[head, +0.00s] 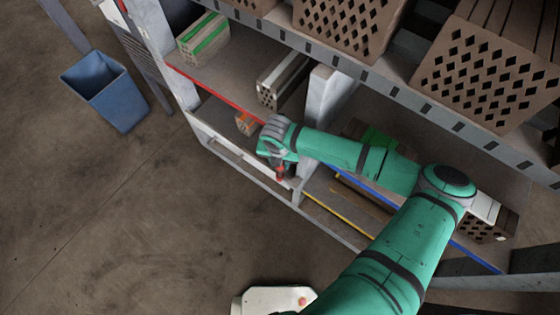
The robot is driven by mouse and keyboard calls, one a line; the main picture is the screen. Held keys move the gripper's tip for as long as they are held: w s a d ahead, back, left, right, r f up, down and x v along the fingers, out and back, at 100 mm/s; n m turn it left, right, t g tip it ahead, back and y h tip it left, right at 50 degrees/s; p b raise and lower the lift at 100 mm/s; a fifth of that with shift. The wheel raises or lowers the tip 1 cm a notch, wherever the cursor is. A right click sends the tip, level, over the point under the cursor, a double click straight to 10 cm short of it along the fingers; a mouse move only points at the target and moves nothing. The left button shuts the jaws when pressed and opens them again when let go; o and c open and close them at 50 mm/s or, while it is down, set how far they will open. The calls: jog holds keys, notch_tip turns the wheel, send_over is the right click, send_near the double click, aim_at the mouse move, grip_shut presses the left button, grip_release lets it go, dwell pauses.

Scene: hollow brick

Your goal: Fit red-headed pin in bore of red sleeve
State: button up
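My gripper (279,165) is at the end of the green arm, over the front edge of the lower shelf, left of the grey upright. A small red part (280,173) shows just below the gripper, at or between its fingertips. I cannot tell whether this is the pin's red head or the red sleeve, nor whether the fingers are closed on it. The wrist hides most of the fingers. No bore can be made out.
A shelf rack holds hollow bricks (487,75) on top. Its red-edged shelf (222,88) holds a green-striped block (203,38) and a grey hollow block (283,80). A small orange brick (245,123) sits left of my wrist. A blue bin (107,91) stands on open floor.

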jog(key=shift+f, duration=1.7)
dwell(0.5)
jog(key=o, duration=1.2)
jog(key=shift+s, duration=0.1)
